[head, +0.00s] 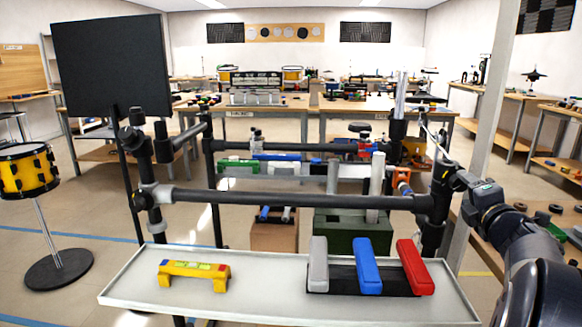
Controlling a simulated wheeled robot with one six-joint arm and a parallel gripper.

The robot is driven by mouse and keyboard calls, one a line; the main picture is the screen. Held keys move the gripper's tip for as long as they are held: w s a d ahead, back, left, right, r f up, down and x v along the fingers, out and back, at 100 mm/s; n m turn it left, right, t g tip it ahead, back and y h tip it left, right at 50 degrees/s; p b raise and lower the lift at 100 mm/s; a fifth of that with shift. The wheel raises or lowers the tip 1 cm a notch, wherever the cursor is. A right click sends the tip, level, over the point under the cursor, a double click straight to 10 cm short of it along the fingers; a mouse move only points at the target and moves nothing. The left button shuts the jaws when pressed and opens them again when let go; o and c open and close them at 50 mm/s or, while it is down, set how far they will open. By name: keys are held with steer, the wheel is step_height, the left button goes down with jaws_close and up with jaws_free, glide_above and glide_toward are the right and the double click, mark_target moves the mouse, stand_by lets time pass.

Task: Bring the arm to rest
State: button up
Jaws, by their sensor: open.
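My dark arm (505,232) reaches in from the lower right. Its far end, with my gripper (410,188), is by the right post of a black tube frame. The gripper is small and partly lost against the dark post. It is open, and I see nothing held in it. The gripper is above and behind the right part of a grey tray (265,290). On the tray lie a yellow level (193,272) at the left and a grey bar (319,262), a blue bar (367,266) and a red bar (414,267) on a black base at the right.
The black tube frame (290,198) crosses behind the tray, close to the arm. A black panel (112,66) stands at the left, near a yellow drum (27,170). A green box (350,232) is behind the tray. A pale pillar (489,110) rises behind the arm. The tray's middle is bare.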

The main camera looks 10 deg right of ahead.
mark_target(461, 186)
steer(key=x, duration=0.4)
steer(key=shift+w+d, duration=0.1)
steer(key=shift+w, duration=0.2)
steer(key=shift+r, duration=0.1)
steer(key=shift+m, duration=0.3)
steer(key=shift+s, duration=0.1)
